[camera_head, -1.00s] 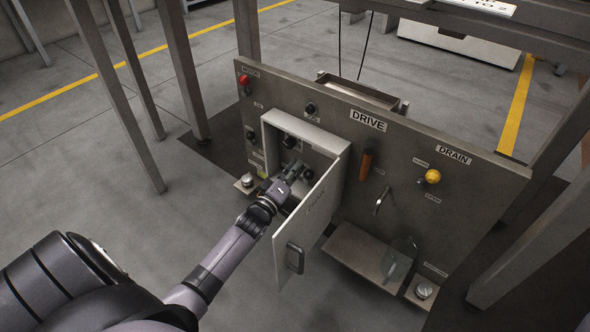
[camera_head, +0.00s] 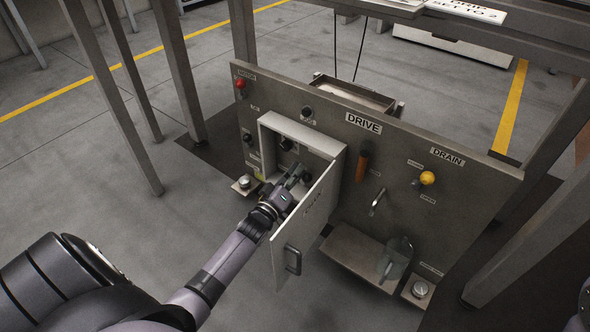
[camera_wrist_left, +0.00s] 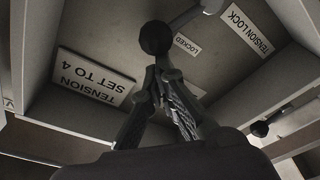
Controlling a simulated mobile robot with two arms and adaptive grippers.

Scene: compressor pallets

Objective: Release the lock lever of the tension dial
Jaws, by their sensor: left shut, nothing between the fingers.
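The open white cabinet (camera_head: 265,135) on the DRIVE panel has its door (camera_head: 308,222) swung out toward me. My left gripper (camera_head: 299,172) is inside the cabinet opening, its fingers shut and empty. In the left wrist view, the closed fingertips (camera_wrist_left: 163,72) are right by a round black knob (camera_wrist_left: 155,38) on a lever. I cannot tell whether they touch it. A LOCKED label (camera_wrist_left: 187,45) and a TENSION LOCK label (camera_wrist_left: 248,30) are beside the lever. A dark knob (camera_head: 286,144) shows in the cabinet's upper part. My right gripper is out of view.
A "TENSION SET TO 4" label (camera_wrist_left: 93,80) is on the cabinet's inside. An orange handle (camera_head: 362,163), a yellow knob (camera_head: 427,178) and a red button (camera_head: 240,85) are on the panel (camera_head: 460,195). A shelf (camera_head: 352,255) sticks out below. The open door is close on my left gripper's right.

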